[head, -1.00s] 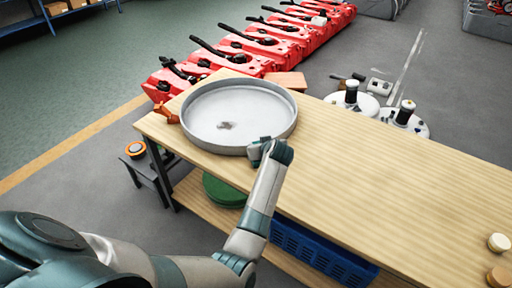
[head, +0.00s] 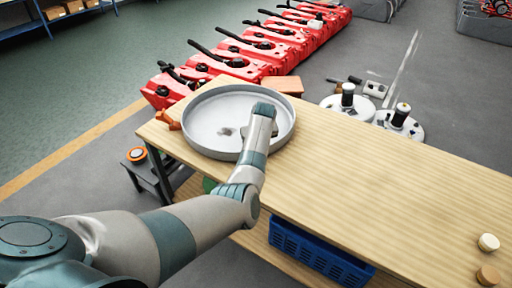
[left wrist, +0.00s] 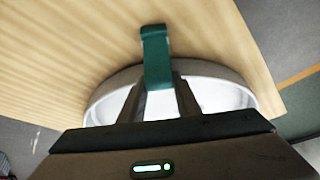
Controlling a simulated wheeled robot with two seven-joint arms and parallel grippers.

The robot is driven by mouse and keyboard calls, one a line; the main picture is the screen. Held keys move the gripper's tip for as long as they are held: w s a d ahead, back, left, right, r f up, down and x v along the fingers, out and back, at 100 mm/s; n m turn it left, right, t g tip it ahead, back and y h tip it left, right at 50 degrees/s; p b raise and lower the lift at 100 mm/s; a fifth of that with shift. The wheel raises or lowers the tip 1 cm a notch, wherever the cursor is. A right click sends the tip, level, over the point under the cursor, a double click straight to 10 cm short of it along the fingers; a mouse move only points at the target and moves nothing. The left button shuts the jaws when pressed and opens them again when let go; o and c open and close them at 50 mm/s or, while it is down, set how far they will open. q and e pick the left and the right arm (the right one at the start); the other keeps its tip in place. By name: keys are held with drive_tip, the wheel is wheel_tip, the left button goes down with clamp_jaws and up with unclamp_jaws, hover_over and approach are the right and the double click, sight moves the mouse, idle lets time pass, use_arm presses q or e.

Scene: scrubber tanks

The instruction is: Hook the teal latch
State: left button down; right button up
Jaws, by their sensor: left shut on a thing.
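The teal latch (left wrist: 156,57) is a narrow strip with a bent, darker far end. In the left wrist view it runs from between my fingers across the rim of the round grey pan (left wrist: 98,94), toward the wooden table. I cannot tell whether its far end touches anything. My left gripper (left wrist: 161,84) is shut on the latch's near part. In the head view my left gripper (head: 247,131) is over the near right part of the pan (head: 199,144), and my wrist hides the latch. My right gripper is not in view.
The wooden table (head: 390,165) is mostly clear right of the pan. A blue crate (head: 318,252) is below. Red machines (head: 215,65) stand behind.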

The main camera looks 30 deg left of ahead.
use_arm(q)
drive_tip(key=shift+a+r, duration=0.1)
drive_tip(key=c, duration=1.3)
unclamp_jaws()
drive_tip(key=shift+w, duration=0.1)
drive_tip(key=shift+c, duration=0.2)
drive_tip(key=b+v, duration=0.3)
drive_tip(key=v, duration=1.4)
